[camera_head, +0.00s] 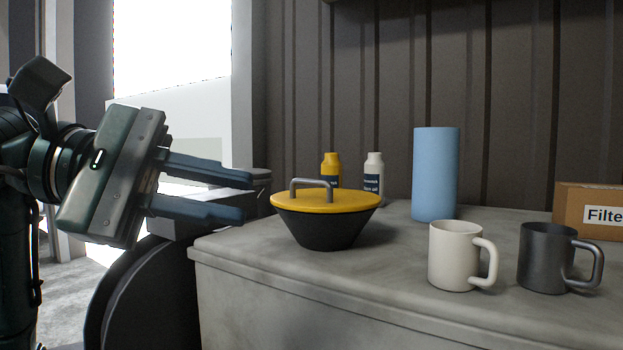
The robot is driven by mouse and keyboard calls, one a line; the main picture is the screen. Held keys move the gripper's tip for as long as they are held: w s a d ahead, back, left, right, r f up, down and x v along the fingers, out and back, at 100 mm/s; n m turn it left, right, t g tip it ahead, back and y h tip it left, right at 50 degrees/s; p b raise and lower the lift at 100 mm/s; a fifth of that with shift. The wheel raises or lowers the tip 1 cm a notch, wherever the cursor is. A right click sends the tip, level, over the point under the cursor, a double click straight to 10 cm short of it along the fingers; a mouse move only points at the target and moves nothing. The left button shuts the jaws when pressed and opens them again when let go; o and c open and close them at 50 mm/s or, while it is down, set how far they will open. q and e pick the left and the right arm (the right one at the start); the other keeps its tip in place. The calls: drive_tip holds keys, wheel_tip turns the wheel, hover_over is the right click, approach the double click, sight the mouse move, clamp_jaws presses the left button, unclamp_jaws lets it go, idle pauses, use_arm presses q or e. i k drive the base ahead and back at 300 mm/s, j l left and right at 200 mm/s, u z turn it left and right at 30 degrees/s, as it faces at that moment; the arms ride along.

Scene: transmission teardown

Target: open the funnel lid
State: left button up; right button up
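The funnel (327,232) is a dark, cone-shaped bowl standing near the left front of the grey worktop. Its yellow lid (345,201) lies flat on top and covers the opening. A grey bar handle (311,183) stands up from the lid. My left gripper (247,197) is left of the funnel, at about the lid's height in the picture. Its two fingers are apart with nothing between them, and a gap shows between the fingertips and the lid. My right gripper is not in view.
Yellow (331,167) and white (374,172) bottles stand behind the funnel. A blue cylinder (435,175) stands to the right. White (454,256) and dark grey (545,257) mugs stand at the right front. A cardboard box (590,211) is at the right edge of the worktop (300,285).

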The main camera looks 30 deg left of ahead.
sight(328, 200)
drive_tip(key=i+j+z, duration=0.2)
drive_tip(key=j, duration=0.35)
drive_tip(key=i+j+z, duration=0.3)
drive_tip(key=j, duration=0.4)
drive_tip(key=j+z, duration=0.2)
drive_tip(key=j, duration=0.35)
